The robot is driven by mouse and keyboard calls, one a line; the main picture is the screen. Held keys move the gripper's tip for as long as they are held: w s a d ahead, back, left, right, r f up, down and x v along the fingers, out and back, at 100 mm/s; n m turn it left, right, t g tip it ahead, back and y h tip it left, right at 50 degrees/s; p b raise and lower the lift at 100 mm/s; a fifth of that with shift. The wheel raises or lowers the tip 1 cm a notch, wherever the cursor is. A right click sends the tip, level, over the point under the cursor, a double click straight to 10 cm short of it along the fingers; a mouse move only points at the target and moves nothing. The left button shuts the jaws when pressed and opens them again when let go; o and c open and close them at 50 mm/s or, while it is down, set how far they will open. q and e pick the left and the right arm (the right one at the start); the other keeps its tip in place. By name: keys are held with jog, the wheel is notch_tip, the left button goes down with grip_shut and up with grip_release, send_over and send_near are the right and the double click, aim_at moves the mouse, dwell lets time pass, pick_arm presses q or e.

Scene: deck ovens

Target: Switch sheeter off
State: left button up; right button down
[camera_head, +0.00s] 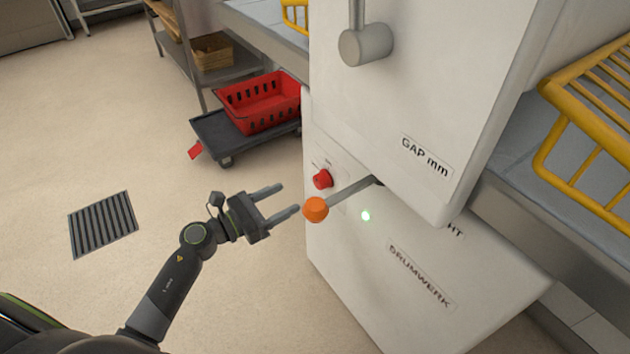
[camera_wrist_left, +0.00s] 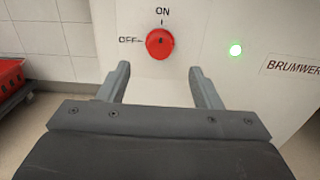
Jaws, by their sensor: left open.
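The sheeter (camera_head: 400,270) is a white machine body with a red rotary knob (camera_head: 322,180) on its lower side. In the left wrist view the red knob (camera_wrist_left: 160,44) has ON marked above it and OFF to its left. I cannot clearly tell which way the knob is turned. A green lamp (camera_wrist_left: 236,49) glows to its right; it also shows in the head view (camera_head: 366,215). My left gripper (camera_head: 289,199) is open and empty, pointing at the knob, apart from it. In the wrist view its fingers (camera_wrist_left: 160,75) stand either side, below the knob.
A lever with an orange ball end (camera_head: 315,210) sticks out close to my left fingertips. A red basket (camera_head: 262,103) sits on a dark dolly (camera_head: 215,135) behind. Yellow guards (camera_head: 590,110) are at right. The floor around the drain grate (camera_head: 102,224) is clear.

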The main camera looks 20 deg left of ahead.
aim_at(317, 182)
pick_arm(q)
jog(key=x, duration=0.8)
jog(key=shift+w+d, duration=0.55)
jog(key=shift+w, duration=0.15)
jog(key=shift+c, duration=0.3)
jog(key=c, duration=0.9)
